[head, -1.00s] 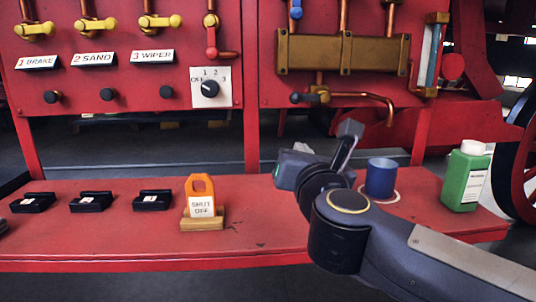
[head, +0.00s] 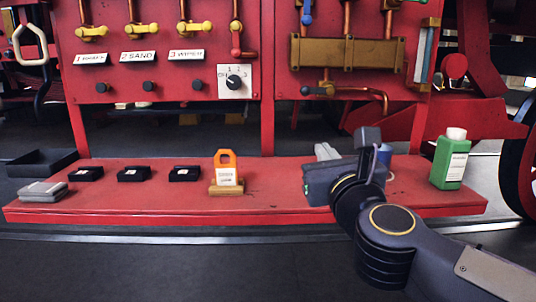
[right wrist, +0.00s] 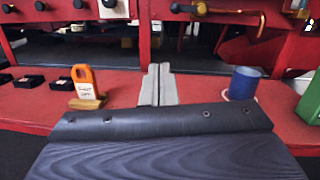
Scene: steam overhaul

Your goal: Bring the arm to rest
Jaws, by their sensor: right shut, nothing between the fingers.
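My right arm comes in from the lower right in the head view. Its gripper (head: 326,152) points away from me, over the front part of the red bench (head: 270,204). In the right wrist view the gripper's two grey fingers (right wrist: 157,86) lie together with nothing between them. They point toward the valve panel and touch nothing that I can see. A blue cup (right wrist: 244,83) stands to their right on the bench; in the head view it is mostly hidden behind my arm. My left gripper does not show.
An orange shut-off tag (head: 225,172) stands in a wooden holder. Several black blocks (head: 134,174) and a grey cloth-like stack (head: 43,191) lie left of it. A green bottle (head: 449,160) stands at the right end. The red valve panel (head: 165,75) rises behind. The floor in front is clear.

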